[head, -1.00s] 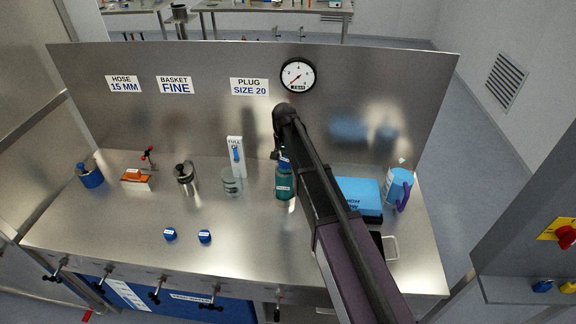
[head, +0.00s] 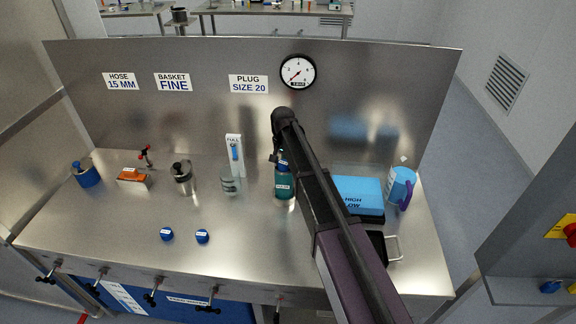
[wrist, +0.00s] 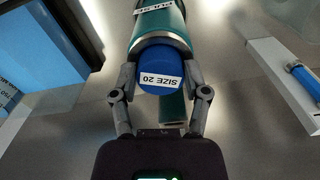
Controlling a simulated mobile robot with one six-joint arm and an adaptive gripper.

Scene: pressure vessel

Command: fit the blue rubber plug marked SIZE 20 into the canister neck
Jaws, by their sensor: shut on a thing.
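The blue plug (wrist: 161,68), its SIZE 20 label showing upside down, is between the fingertips of my gripper (wrist: 162,82) in the wrist view. My gripper is shut on it. The teal canister (wrist: 160,21) with a silver rim lies directly behind the plug in that view. The plug overlaps the rim, and I cannot tell whether it is inside the neck or just over it. In the head view the teal canister (head: 285,185) stands upright on the bench, just left of my arm. The arm hides most of the gripper there.
Two other blue plugs (head: 203,237) (head: 167,234) lie at the front of the steel bench. A glass beaker (head: 230,186) and a white stand (head: 235,155) are left of the canister.

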